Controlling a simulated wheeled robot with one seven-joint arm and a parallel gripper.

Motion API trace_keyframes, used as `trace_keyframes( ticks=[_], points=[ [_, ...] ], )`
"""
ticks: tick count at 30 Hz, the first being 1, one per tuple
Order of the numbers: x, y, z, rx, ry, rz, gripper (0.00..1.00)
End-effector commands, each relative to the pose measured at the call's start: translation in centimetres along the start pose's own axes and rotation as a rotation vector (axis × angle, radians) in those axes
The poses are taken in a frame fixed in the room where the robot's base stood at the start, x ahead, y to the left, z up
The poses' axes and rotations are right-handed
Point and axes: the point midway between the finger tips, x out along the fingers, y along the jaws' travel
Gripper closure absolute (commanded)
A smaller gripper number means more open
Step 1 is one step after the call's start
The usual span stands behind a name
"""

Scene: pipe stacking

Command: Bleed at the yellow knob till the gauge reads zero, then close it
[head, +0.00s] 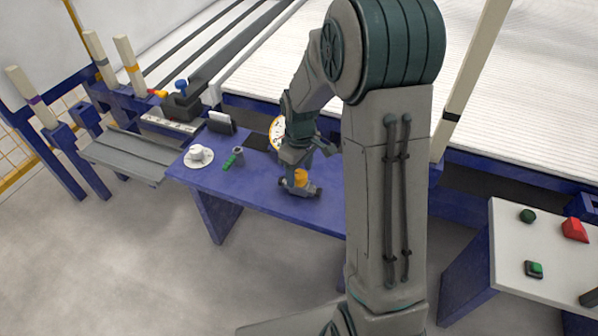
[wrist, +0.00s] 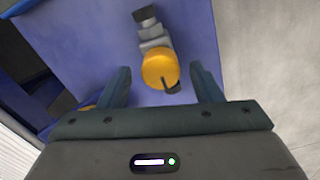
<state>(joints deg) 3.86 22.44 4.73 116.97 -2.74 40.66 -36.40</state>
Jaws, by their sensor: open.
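The yellow knob (wrist: 160,68) sits on a grey valve body (wrist: 152,37) on the blue table, and a dark pointer shows at its edge. In the head view the knob (head: 300,177) is just below my gripper (head: 293,172). In the wrist view my gripper (wrist: 160,80) is open, with one finger on each side of the knob and a gap visible on both sides. I cannot tell how deep the fingers reach. The gauge (head: 277,130) has a white face with a yellow rim and is partly hidden behind my arm; its reading cannot be made out.
A white side table (head: 510,250) with red and green parts stands at the right. Open floor lies in front.

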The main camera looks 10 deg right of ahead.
Motion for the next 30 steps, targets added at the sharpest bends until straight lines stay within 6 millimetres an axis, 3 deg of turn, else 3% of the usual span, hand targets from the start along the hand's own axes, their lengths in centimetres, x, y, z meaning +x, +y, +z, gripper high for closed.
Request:
trace_keyframes(
  ticks=[7,8,12,23,30],
  points=[
    [0.07,-0.01,0.01,0.0,0.0,0.0,0.41],
    [0.07,-0.01,0.01,0.0,0.0,0.0,0.47],
    [0.06,0.0,0.01,0.0,0.0,0.0,0.86],
    [-0.01,0.04,0.02,0.035,0.0,0.001,0.86],
    [-0.1,0.05,0.01,0.168,-0.001,0.001,0.86]
  ],
)
